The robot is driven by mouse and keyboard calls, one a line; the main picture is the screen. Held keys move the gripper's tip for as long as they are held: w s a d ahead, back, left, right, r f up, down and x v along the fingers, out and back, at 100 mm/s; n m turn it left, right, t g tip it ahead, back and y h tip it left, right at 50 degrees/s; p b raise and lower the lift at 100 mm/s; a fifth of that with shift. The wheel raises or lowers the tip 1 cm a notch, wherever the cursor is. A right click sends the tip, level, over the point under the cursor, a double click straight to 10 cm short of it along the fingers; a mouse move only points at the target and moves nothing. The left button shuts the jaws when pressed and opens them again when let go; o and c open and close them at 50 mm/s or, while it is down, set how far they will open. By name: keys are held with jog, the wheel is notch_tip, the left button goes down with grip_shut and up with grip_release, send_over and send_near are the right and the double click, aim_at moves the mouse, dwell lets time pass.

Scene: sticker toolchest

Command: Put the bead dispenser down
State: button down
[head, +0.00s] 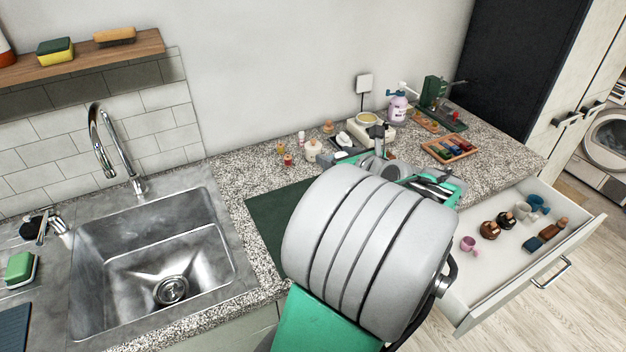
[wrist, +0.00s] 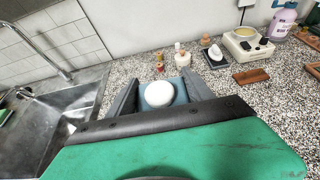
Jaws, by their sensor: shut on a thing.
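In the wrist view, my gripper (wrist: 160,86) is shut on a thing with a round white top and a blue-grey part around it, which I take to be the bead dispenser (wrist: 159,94). The thing sits between the two grey fingers, over the speckled counter. Its underside is hidden, so I cannot tell whether it touches the counter. In the head view, my arm covers most of the gripper and the held thing.
The counter (head: 235,180) holds a dark green mat (head: 265,215), small bottles, a white warmer (head: 367,132), a lilac pump bottle (head: 398,107) and a wooden tray (head: 450,150). The sink (head: 150,265) is left. An open drawer (head: 505,265) with cups juts out right.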

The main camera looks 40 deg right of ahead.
jog(key=w+d+f+p, duration=0.1)
jog(key=w+f, duration=0.2)
jog(key=f, duration=0.1)
jog(key=w+d+f+p, duration=0.1)
jog(key=w+d+f, duration=0.1)
jog(key=w+f, duration=0.2)
jog(key=w+d+f, duration=0.2)
jog(key=w+f, duration=0.2)
jog(key=shift+w+p, duration=0.1)
jog(key=shift+p, duration=0.3)
jog(key=shift+f, duration=0.3)
jog(key=shift+c, duration=2)
grip_release()
